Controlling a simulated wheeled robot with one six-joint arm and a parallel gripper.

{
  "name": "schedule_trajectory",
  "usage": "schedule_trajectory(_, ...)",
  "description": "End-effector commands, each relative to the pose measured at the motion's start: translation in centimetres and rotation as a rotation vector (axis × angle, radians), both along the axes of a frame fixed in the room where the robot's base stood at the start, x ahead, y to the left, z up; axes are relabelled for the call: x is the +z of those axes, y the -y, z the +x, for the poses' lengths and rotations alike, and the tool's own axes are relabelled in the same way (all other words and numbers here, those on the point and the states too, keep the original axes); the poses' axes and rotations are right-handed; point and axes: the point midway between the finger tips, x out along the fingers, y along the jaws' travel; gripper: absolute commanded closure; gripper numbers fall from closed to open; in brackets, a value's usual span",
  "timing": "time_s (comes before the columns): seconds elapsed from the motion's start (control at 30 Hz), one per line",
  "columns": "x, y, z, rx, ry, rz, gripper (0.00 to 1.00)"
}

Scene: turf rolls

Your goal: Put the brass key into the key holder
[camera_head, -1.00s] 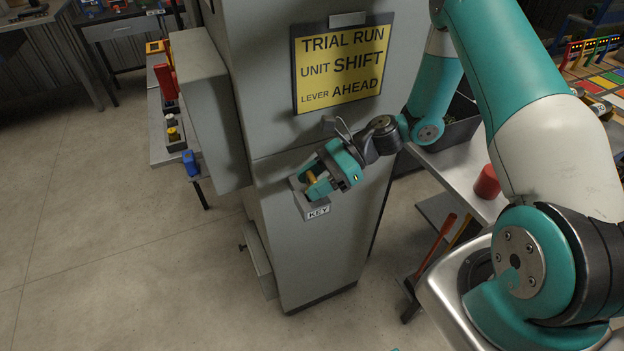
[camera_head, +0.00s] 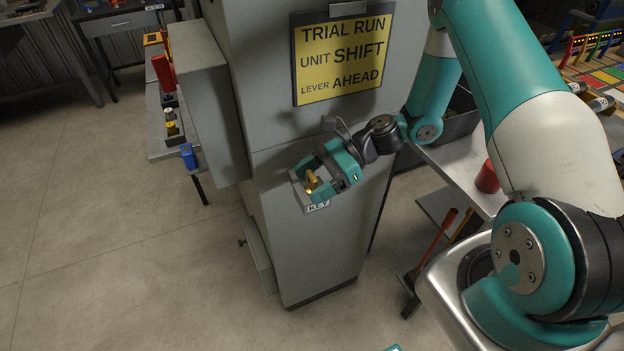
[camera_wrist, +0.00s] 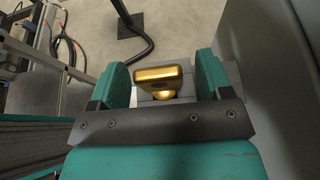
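The brass key (camera_head: 312,181) stands in the grey key holder (camera_head: 298,190), labelled KEY, on the front of the grey cabinet. In the wrist view the gold head of the key (camera_wrist: 160,75) shows above the grey holder (camera_wrist: 150,98); its lower part is hidden. My gripper (camera_head: 314,178) is open around the key. In the wrist view its teal fingers (camera_wrist: 161,80) stand on either side of the key head, with a narrow gap at each side.
A yellow sign (camera_head: 340,58) hangs on the cabinet (camera_head: 320,255) above the holder. A grey box (camera_head: 208,100) juts from the cabinet's left side. A bench with a red cylinder (camera_head: 487,178) stands at the right. The floor at left is clear.

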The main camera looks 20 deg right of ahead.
Motion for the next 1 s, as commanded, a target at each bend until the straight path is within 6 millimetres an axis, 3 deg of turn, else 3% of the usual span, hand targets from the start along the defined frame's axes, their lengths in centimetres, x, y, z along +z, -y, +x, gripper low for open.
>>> schedule_trajectory(0.23, 0.1, 0.3, 0.0, -0.002, 0.001, 0.000, 0.28)
schedule_trajectory(0.37, 0.5, 1.7, 0.1, -0.005, 0.002, -0.001, 0.28)
schedule_trajectory(0.8, 4.5, 11.6, 0.1, -0.005, 0.004, -0.003, 0.28)
schedule_trajectory(1.0, 6.1, 14.8, 0.1, -0.002, 0.002, 0.000, 0.28)
